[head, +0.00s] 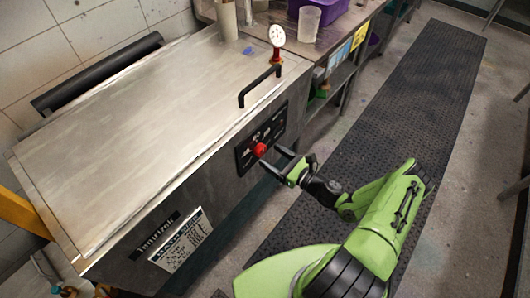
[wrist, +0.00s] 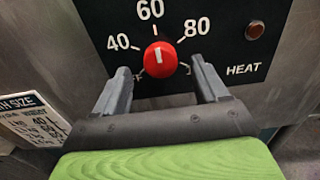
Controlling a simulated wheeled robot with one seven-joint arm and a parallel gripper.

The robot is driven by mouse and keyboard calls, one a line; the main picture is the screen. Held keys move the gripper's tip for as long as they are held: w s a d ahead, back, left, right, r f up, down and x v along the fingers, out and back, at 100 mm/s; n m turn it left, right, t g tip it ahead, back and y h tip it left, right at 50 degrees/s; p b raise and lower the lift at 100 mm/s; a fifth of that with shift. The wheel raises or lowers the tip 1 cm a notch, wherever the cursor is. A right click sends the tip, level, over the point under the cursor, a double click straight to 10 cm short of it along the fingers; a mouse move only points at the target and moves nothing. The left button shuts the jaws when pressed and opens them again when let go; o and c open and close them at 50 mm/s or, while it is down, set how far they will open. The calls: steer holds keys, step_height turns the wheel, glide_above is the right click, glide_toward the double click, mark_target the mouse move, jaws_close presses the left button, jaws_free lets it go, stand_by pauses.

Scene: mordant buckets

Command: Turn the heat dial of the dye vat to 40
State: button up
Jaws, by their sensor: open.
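The dye vat (head: 135,115) is a large metal box with a flat closed lid. Its heat dial is a red round knob (head: 259,149) on a black front panel. In the wrist view the dial (wrist: 160,60) has 40 printed at its left, 60 above and 80 at its right. A short white mark on the knob points up, about toward 60. My gripper (head: 273,158) is open at the panel. In the wrist view the gripper's fingers (wrist: 160,65) stand on either side of the dial's lower part, with visible gaps; I see no contact.
A dark lamp (wrist: 255,30) and the HEAT label sit right of the dial. A black lid handle (head: 259,86) and a gauge (head: 277,36) are above. A side table (head: 325,32) holds a cup and a purple bin. A black floor mat (head: 425,100) lies clear at the right.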

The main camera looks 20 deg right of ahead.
mark_target(262, 153)
steer(key=x, duration=0.4)
steer(key=shift+d, duration=0.1)
steer(key=shift+s, duration=0.1)
steer(key=c, duration=1)
steer(key=shift+c, duration=0.2)
steer(key=n, duration=0.5)
steer(key=shift+f+n, duration=0.1)
steer(key=shift+n, duration=0.3)
steer(key=n, duration=0.5)
steer(key=shift+s+a+n+b, duration=0.1)
steer(key=shift+a+n+b, duration=0.1)
steer(key=shift+n+b, duration=0.15)
steer(key=shift+f+n, duration=0.1)
steer(key=shift+n, duration=0.15)
